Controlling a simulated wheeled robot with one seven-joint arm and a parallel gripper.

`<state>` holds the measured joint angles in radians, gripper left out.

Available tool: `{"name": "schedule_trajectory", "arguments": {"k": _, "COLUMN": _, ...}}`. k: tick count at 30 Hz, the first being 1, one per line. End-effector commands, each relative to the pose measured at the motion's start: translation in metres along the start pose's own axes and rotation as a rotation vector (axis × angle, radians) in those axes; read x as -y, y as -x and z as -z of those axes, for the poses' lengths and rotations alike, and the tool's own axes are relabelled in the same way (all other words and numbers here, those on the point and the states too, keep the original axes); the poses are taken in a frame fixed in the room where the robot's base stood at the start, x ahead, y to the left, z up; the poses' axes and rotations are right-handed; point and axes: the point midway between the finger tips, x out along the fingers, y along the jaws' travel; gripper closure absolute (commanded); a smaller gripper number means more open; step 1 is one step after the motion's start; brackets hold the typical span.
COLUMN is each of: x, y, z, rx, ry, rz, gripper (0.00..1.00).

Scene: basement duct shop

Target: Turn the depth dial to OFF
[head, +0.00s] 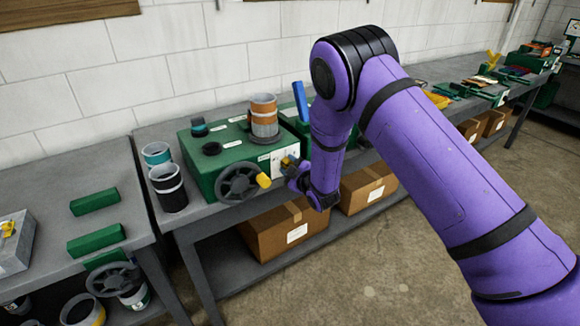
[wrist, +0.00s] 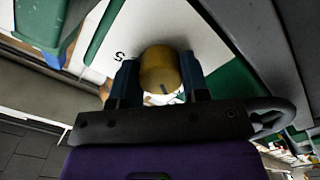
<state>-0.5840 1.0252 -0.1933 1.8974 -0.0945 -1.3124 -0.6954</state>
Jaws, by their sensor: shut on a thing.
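The depth dial is a brass-yellow knob (wrist: 160,68) on a white scale plate (wrist: 180,25) in the wrist view. A dark line shows on the knob's near edge, and a printed 5 is left of it. My gripper (wrist: 160,80) has one dark finger on each side of the knob and is shut on it. In the head view my gripper (head: 289,166) is at the white plate (head: 282,154) on the front of the green machine (head: 205,176). The gripper hides most of the dial there. I cannot read an OFF mark in either view.
A dark handwheel (head: 238,184) with a yellow handle (head: 264,181) is close to the left of my gripper. A copper-coloured cylinder (head: 264,112) stands on the machine. A blue upright piece (head: 301,101) is behind my arm. Cardboard boxes (head: 283,232) sit on the lower shelf.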

Motion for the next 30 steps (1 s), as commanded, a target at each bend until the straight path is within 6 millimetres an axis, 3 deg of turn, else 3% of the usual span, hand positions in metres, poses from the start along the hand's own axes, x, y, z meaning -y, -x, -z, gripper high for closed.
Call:
{"name": "schedule_trajectory", "arguments": {"k": 16, "x": 0.0007, "y": 0.0004, "z": -0.0005, "rx": 0.001, "ry": 0.027, "rz": 0.000, "gripper": 0.82}}
{"name": "schedule_trajectory", "arguments": {"k": 17, "x": 0.0007, "y": 0.0004, "z": -0.0005, "rx": 0.001, "ry": 0.027, "rz": 0.000, "gripper": 0.56}}
{"name": "schedule_trajectory", "arguments": {"k": 20, "x": 0.0006, "y": 0.0004, "z": -0.0004, "rx": 0.001, "ry": 0.026, "rz": 0.000, "gripper": 0.33}}
{"name": "schedule_trajectory", "arguments": {"k": 30, "x": 0.0003, "y": 0.0032, "z": -0.0002, "rx": 0.001, "ry": 0.026, "rz": -0.001, "gripper": 0.33}}
